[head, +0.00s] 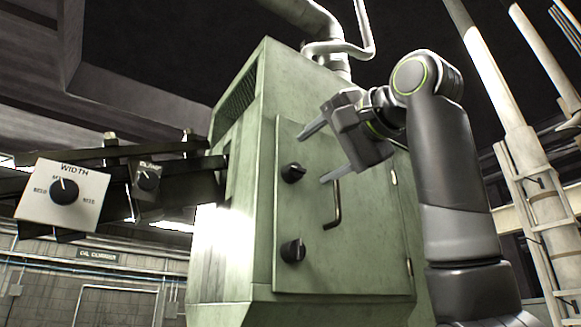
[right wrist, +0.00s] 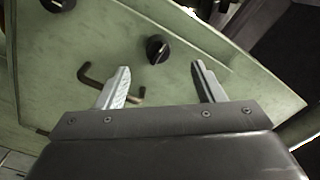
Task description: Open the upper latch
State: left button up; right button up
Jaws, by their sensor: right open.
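The upper latch (head: 293,172) is a black knob near the left edge of the green cabinet door (head: 355,255). In the right wrist view the upper latch (right wrist: 157,48) lies beyond the fingertips, roughly between their lines. My right gripper (head: 321,153) is open and empty, in front of the door and to the right of the upper latch, apart from it. Its two fingers also show in the right wrist view (right wrist: 160,68). A similar lower latch (head: 292,251) sits further down the door. My left gripper is not in view.
A bent metal door handle (head: 333,206) lies just below the gripper; in the right wrist view the handle (right wrist: 98,82) passes partly behind the left finger. A white panel with a WIDTH dial (head: 63,195) stands at the left on dark rails.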

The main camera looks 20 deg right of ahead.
aim_at(299, 169)
jog(key=p+x, duration=0.2)
jog(key=x, duration=0.3)
jog(key=shift+s+r, duration=0.1)
jog(key=shift+r, duration=0.05)
jog(key=shift+w+a+f+n, duration=0.2)
jog(key=shift+w+a+n, duration=0.1)
jog(key=shift+w+n, duration=0.25)
jog(key=n+p, duration=0.1)
jog(key=n, duration=0.2)
jog(key=shift+s+d+n+p, duration=0.1)
jog(key=shift+n+p, duration=0.2)
jog(key=shift+n, duration=0.05)
jog(key=shift+s+f+n, duration=0.1)
jog(key=shift+f+n, duration=0.05)
jog(key=shift+n, duration=0.45)
jog(key=shift+d+n, duration=0.1)
jog(key=shift+n, duration=0.4)
jog(key=n, duration=0.2)
jog(key=shift+a+n, duration=0.2)
jog(key=shift+n, duration=0.2)
jog(key=shift+d+n, duration=0.1)
jog(key=shift+n, duration=0.5)
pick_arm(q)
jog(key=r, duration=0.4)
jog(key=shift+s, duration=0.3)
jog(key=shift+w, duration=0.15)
